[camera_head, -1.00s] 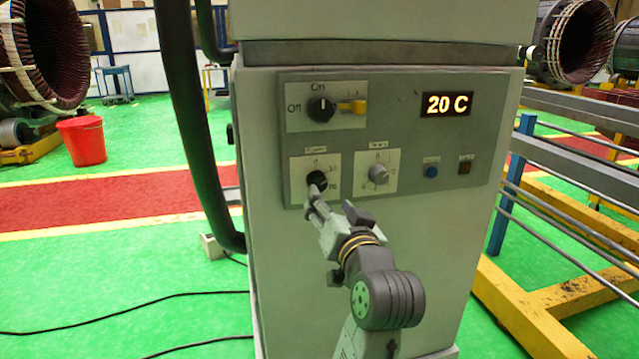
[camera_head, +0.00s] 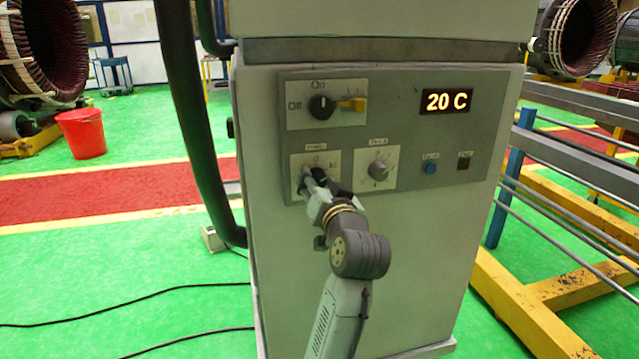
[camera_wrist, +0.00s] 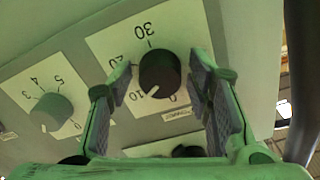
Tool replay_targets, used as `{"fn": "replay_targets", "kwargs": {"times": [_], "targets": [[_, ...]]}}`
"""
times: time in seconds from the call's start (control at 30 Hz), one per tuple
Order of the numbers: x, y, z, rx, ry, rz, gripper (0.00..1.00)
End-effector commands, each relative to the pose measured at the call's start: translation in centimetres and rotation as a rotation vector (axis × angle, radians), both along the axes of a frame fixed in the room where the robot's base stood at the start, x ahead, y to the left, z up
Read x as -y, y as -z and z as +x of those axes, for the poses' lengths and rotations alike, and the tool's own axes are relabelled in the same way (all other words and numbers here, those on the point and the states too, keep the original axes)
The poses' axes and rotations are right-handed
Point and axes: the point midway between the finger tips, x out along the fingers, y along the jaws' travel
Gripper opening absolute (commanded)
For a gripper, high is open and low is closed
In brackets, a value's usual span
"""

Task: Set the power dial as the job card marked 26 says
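The power dial is a black knob on a white plate (camera_head: 297,163) at the lower left of the control panel; my gripper mostly hides the knob in the head view. In the wrist view the black knob (camera_wrist: 160,73) shows between my fingers, with a white pointer line towards the lower left. Marks 30, 20 and 10 are printed around it, 20 partly hidden. My gripper (camera_head: 316,182) is at the plate. In the wrist view my gripper (camera_wrist: 163,85) is open, one finger on each side of the knob, with gaps visible. The job card marked 26 is not seen.
A grey dial (camera_head: 377,169) sits right of the power dial. Above are an On/Off switch (camera_head: 321,107) with a yellow piece (camera_head: 352,104) and a display (camera_head: 447,102) reading 20 C. A blue button (camera_head: 430,169) and a dark one (camera_head: 464,163) are at right. A black hose (camera_head: 195,120) hangs left.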

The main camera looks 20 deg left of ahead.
Motion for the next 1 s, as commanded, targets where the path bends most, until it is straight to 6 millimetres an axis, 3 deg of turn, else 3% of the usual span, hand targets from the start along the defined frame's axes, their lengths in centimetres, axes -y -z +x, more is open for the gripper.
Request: {"fn": "replay_targets", "kwargs": {"times": [0.57, 1.0], "targets": [[0.03, -0.01, -0.02, 0.000, 0.000, 0.000, 0.05], [0.07, -0.12, 0.00, -0.052, 0.001, 0.078, 0.04]]}}
